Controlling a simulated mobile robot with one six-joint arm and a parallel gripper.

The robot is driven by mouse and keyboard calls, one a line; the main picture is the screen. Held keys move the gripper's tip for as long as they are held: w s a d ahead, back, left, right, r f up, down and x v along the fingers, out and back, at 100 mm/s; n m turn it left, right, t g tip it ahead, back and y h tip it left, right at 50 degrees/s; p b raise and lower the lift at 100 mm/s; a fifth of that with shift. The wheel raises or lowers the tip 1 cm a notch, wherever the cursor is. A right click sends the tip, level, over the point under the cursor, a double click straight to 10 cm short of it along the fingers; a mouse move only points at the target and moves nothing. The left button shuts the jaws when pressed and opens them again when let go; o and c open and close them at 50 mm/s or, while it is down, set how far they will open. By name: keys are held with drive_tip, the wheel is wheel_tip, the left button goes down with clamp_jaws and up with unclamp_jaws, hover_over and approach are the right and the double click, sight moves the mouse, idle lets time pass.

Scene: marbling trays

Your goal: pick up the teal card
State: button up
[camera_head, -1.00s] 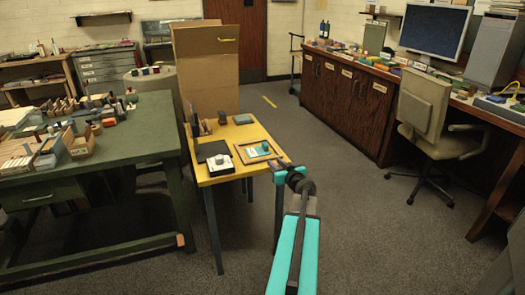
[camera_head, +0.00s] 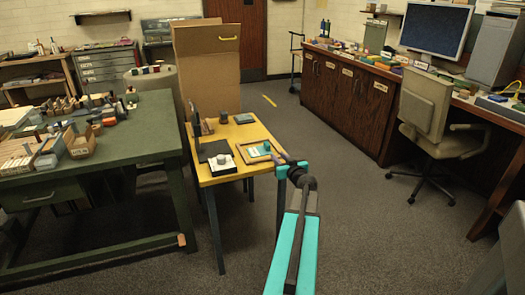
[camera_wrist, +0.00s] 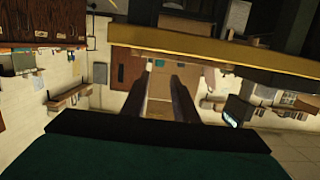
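The teal card (camera_head: 257,151) lies flat in a shallow wood-rimmed tray (camera_head: 244,159) on the yellow table (camera_head: 216,179). My gripper (camera_head: 279,156) is at the right edge of this table, just right of the tray; its fingers are too small to read in the head view. In the wrist view its two dark fingers (camera_wrist: 160,80) stand apart with nothing visibly held between them.
A black sheet (camera_head: 213,150), a white block with a dark knob (camera_head: 222,163) and a grey block (camera_head: 222,118) share the yellow table. A tall cardboard box (camera_head: 208,70) stands behind it. The green table (camera_head: 150,130) is left. Open floor lies right, before the office chair (camera_head: 424,110).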

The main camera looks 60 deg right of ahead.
sight(269, 148)
drive_tip(key=shift+p+x, duration=0.6)
drive_tip(key=shift+x, duration=2.95)
drive_tip(key=shift+p+x, duration=0.85)
drive_tip(key=shift+x, duration=1.75)
drive_tip(key=shift+f, duration=0.1)
clamp_jaws()
